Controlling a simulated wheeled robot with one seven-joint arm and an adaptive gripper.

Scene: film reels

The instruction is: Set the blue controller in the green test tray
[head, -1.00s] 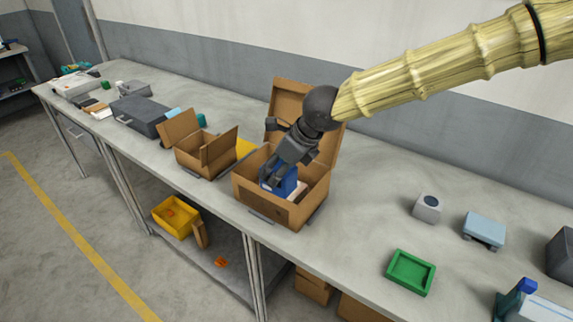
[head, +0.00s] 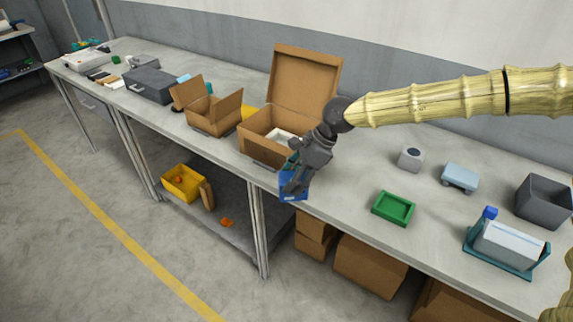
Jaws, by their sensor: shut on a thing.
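The blue controller (head: 294,187) is held in my gripper (head: 294,180), which is shut on it. It hangs just in front of the open cardboard box, near the table's front edge, and the fingers hide part of it. The green test tray (head: 393,209) lies on the table to the right of my gripper, near the front edge. It is shallow and looks empty. My gripper and the controller are apart from the tray.
The open cardboard box (head: 265,152) holds something white. A smaller open box (head: 212,118) is at left.

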